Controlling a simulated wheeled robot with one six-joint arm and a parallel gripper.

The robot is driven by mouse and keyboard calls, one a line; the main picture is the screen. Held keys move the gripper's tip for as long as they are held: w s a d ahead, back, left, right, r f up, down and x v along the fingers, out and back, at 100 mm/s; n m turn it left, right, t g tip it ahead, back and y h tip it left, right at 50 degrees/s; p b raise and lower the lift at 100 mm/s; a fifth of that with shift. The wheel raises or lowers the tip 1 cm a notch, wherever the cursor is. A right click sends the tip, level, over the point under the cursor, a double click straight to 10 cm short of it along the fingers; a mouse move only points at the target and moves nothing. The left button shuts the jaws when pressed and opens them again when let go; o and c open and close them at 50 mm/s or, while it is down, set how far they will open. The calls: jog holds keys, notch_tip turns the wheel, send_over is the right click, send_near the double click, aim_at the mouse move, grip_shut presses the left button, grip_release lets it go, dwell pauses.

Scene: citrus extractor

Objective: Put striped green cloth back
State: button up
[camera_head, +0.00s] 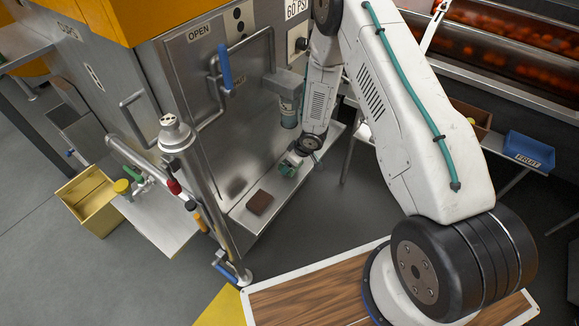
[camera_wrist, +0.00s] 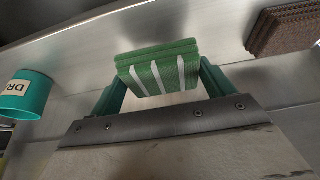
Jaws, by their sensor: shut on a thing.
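The striped green cloth (camera_wrist: 158,72), a folded green block with white stripes, sits between the two green fingers of my gripper (camera_wrist: 160,84) in the wrist view. My gripper is shut on it. In the head view my gripper (camera_head: 291,163) is low over the metal ledge at the front of the machine, and the cloth (camera_head: 287,170) shows only as a small green patch. I cannot tell whether the cloth touches the ledge.
A brown folded pad (camera_head: 260,202) lies on the ledge (camera_head: 240,222) nearby; it also shows in the wrist view (camera_wrist: 285,28). A teal cup (camera_wrist: 25,97) is at the wrist view's left. The metal machine door (camera_head: 205,90) rises behind the ledge.

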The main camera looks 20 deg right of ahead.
jog(key=shift+d+x, duration=0.15)
jog(key=shift+x, duration=0.65)
jog(key=shift+d+x, duration=0.1)
jog(key=shift+x, duration=0.7)
jog(key=shift+s+f, duration=0.15)
jog(key=shift+f, duration=0.2)
jog(key=o, duration=1.1)
jog(key=shift+c, duration=0.2)
